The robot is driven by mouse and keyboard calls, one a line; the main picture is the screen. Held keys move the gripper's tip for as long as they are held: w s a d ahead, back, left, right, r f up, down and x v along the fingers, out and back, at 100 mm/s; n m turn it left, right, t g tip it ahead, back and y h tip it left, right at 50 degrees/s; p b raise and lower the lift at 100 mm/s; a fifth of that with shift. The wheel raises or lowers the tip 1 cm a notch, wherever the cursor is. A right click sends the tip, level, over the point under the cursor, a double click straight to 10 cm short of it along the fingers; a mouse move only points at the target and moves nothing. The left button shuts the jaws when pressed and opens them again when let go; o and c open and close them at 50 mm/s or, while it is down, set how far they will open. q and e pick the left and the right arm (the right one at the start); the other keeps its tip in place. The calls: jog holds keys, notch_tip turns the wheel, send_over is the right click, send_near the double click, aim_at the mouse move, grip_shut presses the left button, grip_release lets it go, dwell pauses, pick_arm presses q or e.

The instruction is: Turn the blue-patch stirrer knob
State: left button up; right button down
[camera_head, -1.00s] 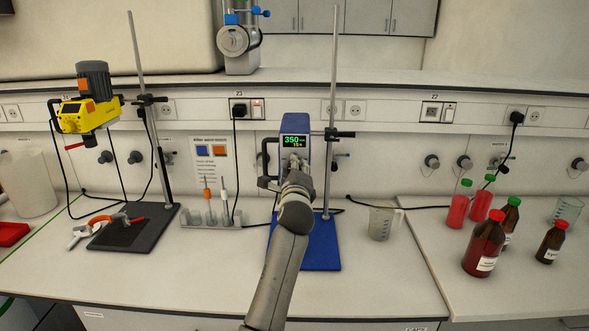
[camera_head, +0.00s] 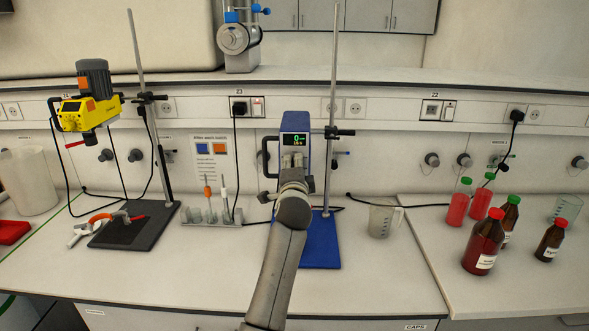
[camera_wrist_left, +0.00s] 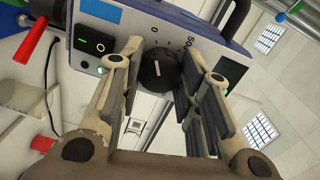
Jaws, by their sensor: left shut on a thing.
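The blue stirrer (camera_head: 297,122) stands on a blue base plate (camera_head: 321,250) in the middle of the bench. Its display reads 0 in green in the head view. In the left wrist view its black knob (camera_wrist_left: 158,70) has a white pointer line and scale marks around it. A blue patch (camera_wrist_left: 102,12) and a black power switch (camera_wrist_left: 92,40) are left of the knob. My left gripper (camera_head: 293,160) is at the stirrer's front, below the display. Its fingers are on either side of the knob, shut on it. In the head view the gripper hides the knob. My right gripper is not in view.
A yellow stirrer (camera_head: 86,108) hangs on a stand at left. A rack with pens (camera_head: 212,218) is left of the blue base, and a beaker (camera_head: 381,219) is right of it. Red and brown bottles (camera_head: 484,241) stand at right. The bench front is clear.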

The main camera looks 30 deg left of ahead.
pick_arm(q)
jog(key=shift+f, duration=0.1)
dwell(0.4)
jog(key=o, duration=1.1)
jog(key=shift+c, duration=0.2)
jog(key=v, duration=1.2)
